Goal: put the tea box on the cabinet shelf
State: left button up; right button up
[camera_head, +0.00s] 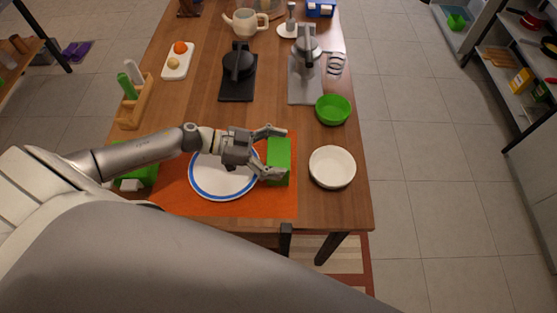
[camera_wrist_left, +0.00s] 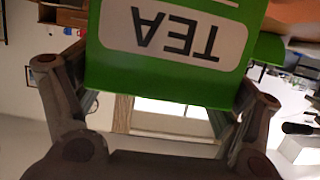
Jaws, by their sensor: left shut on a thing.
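The green tea box (camera_head: 279,160) is at the right edge of the orange mat, beside the blue-rimmed plate. My left gripper (camera_head: 272,152) reaches over the plate from the left and is shut on the box. In the left wrist view the tea box (camera_wrist_left: 170,45) fills the top middle, its "TEA" label upside down, between the two fingers of my left gripper (camera_wrist_left: 160,105). Whether the box touches the table cannot be told. A shelf unit (camera_head: 510,80) stands at the right edge of the head view; whether it is the cabinet cannot be told. My right gripper is not in view.
The blue-rimmed plate (camera_head: 222,190) lies on the orange mat (camera_head: 240,209). A white bowl (camera_head: 332,167) stands close right of the box, with green bowls (camera_head: 333,109) behind it. Clear tiled floor (camera_head: 420,180) separates the table from the shelves.

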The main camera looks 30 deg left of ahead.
pick_arm(q)
jog(key=shift+c, duration=0.7)
jog(key=shift+r, duration=0.15)
